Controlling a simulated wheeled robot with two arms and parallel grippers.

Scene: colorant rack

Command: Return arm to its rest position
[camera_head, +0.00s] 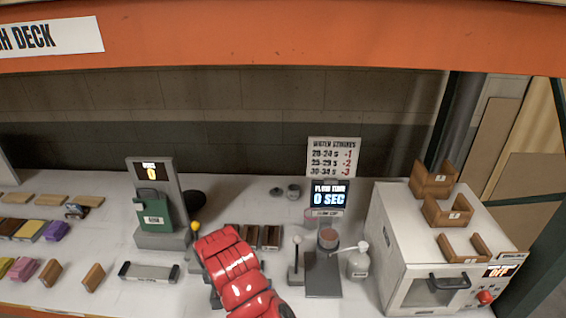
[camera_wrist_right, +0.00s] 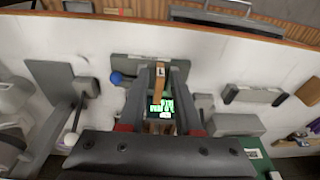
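My right arm (camera_head: 235,270) is the red one reaching in from the bottom middle of the head view, over the shelf deck. Its gripper is mostly hidden behind the red links there. In the right wrist view the two dark fingers of my right gripper (camera_wrist_right: 160,68) stand apart. A narrow wooden piece with a white "L" label (camera_wrist_right: 160,82) shows between them, with gaps on both sides; it does not look gripped. A green-lit display (camera_wrist_right: 160,106) shows below it. My left gripper and arm are in neither view.
A scale-like stand reading 0 (camera_head: 150,172) and a yellow-knobbed lever (camera_head: 195,227) are left of the arm. A white-knobbed lever (camera_head: 297,240), a flow cup stand (camera_head: 328,240), a white bottle (camera_head: 358,262) and a white oven (camera_head: 400,240) are right. Coloured and wooden blocks (camera_head: 52,230) lie far left.

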